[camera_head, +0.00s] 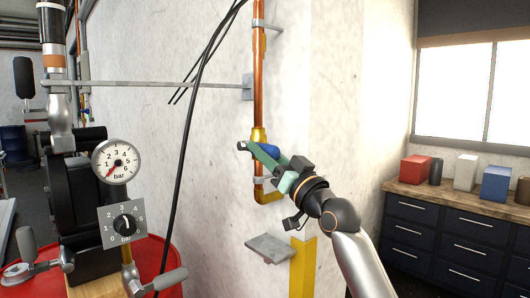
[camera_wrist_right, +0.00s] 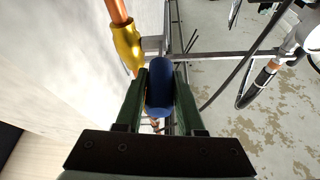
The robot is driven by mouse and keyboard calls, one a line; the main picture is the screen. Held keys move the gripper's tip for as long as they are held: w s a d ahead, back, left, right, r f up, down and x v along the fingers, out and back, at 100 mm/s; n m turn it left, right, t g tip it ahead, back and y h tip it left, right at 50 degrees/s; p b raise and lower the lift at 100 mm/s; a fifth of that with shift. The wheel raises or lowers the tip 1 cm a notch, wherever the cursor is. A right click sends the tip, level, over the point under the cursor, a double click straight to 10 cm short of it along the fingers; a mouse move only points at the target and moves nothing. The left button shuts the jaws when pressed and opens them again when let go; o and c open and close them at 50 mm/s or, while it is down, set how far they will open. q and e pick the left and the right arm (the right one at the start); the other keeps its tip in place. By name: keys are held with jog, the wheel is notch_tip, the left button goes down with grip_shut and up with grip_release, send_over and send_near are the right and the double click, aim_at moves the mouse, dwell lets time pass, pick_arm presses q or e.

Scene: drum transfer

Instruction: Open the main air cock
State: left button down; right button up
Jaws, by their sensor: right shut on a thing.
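The main air cock is a brass valve (camera_head: 258,136) on a copper pipe fixed to the white wall pillar; it also shows as the yellow brass body (camera_wrist_right: 126,45) in the right wrist view. Its blue handle (camera_head: 268,152) sticks out from the valve, partly covered by my fingers. My right gripper (camera_head: 260,153) reaches in from the lower right. In the right wrist view its green fingers lie on both sides of the blue handle (camera_wrist_right: 160,90), shut on it. My left gripper is not in view.
A black pump with a pressure gauge (camera_head: 117,161) and a dial knob (camera_head: 124,223) stands by a red drum (camera_head: 150,262) at left. Black cables hang left of the pipe. A grey bracket (camera_head: 270,248) sits below the valve. Dark drawers (camera_head: 460,235) stand at right.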

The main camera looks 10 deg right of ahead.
grip_shut()
dwell(0.9)
